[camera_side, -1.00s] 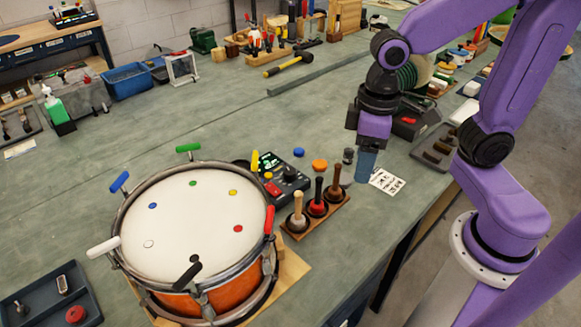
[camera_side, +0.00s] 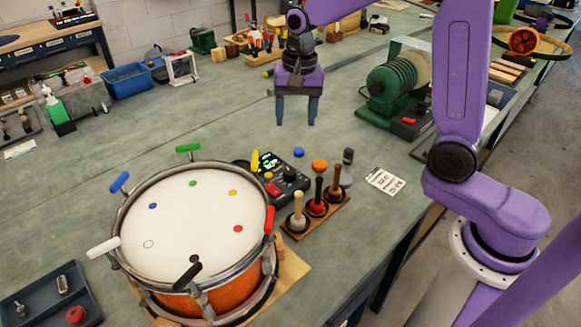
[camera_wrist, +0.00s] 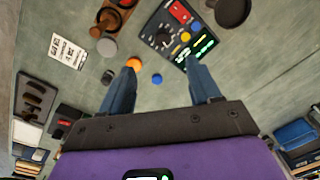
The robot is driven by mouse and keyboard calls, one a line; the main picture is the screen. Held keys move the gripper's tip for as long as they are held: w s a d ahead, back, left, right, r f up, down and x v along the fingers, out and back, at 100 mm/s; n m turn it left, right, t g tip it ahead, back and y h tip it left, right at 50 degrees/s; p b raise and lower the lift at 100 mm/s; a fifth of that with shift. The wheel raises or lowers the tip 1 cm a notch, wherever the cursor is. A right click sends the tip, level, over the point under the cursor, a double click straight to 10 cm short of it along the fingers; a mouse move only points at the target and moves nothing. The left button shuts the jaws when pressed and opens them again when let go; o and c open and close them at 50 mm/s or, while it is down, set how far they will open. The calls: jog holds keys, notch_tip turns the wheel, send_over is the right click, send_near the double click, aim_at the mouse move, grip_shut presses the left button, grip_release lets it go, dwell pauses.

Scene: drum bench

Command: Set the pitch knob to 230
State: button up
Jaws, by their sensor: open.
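The control box (camera_side: 278,175) is a dark unit with a lit green display, a red button and dark knobs, just right of the drum's far side. It also shows in the wrist view (camera_wrist: 170,40), with green digits on its screen and a dark knob (camera_wrist: 163,38) on its face. I cannot read which knob is marked pitch. My gripper (camera_side: 296,122) is open and empty, pointing down above the bench beyond the box. In the wrist view its two blue fingers (camera_wrist: 163,82) are spread apart, with the box past their tips.
The drum (camera_side: 190,225) has coloured keys around its rim. A rack of mallets (camera_side: 318,212) stands right of the box, near orange (camera_side: 319,166) and blue (camera_side: 299,152) round pieces. A printed card (camera_side: 385,180) lies to the right.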

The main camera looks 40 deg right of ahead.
jog(key=w+d+m, duration=0.1)
jog(key=w+m, duration=0.1)
send_near(290, 170)
jog(key=f, duration=0.8)
jog(key=shift+a+f, duration=0.2)
jog(key=shift+f, duration=0.2)
jog(key=c, duration=1)
